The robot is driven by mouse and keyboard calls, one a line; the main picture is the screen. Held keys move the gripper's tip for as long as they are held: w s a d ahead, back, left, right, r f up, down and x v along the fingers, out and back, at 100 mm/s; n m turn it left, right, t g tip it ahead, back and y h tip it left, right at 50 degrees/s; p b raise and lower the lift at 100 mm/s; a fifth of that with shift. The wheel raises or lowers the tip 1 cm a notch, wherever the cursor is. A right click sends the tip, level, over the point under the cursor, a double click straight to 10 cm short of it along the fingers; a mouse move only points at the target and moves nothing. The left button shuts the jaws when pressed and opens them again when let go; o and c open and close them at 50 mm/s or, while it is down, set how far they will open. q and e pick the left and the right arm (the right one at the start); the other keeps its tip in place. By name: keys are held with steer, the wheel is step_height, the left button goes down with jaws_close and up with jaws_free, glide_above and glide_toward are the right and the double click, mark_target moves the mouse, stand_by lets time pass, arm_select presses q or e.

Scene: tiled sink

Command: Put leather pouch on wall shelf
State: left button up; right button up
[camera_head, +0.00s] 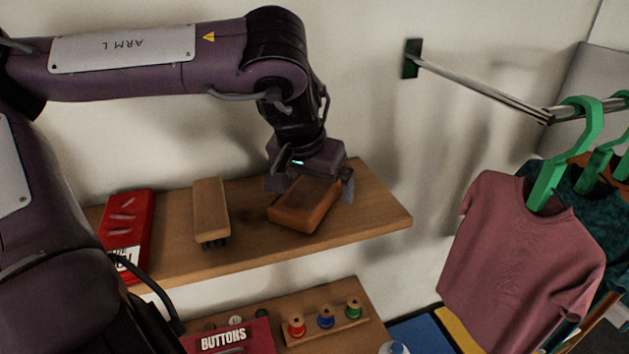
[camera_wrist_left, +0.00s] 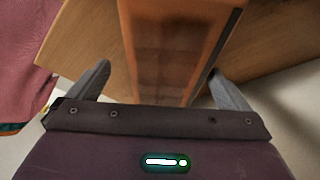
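The leather pouch (camera_head: 298,212) is an orange-brown block-like piece lying on the upper wooden wall shelf (camera_head: 370,214), near its right end. In the left wrist view the pouch (camera_wrist_left: 168,50) runs up from between the fingers, with the shelf (camera_wrist_left: 80,45) behind it. My left gripper (camera_head: 310,188) is over the pouch from above, with one finger on either side. In the left wrist view its fingers (camera_wrist_left: 159,72) are spread wide, with a gap visible on both sides of the pouch. The gripper is open and holds nothing. My right gripper is not in view.
On the same shelf stand a wooden brush (camera_head: 211,208) and a red box (camera_head: 126,222). Below is a lower shelf with a red buttons box (camera_head: 232,338) and thread spools (camera_head: 326,317). At right a pink shirt (camera_head: 520,240) hangs from a metal rail (camera_head: 480,88).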

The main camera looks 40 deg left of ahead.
arm_select(q)
steer(key=shift+a, duration=0.2)
steer(key=shift+w+a+f, duration=0.1)
steer(key=shift+a, duration=0.1)
steer(key=shift+r, duration=0.45)
steer(key=b+v, duration=0.3)
steer(key=v, duration=0.8)
steer(key=shift+s+d, duration=0.2)
steer(key=shift+s, duration=0.05)
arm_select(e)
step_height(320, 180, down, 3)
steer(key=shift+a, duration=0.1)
arm_select(q)
steer(key=shift+a, duration=0.1)
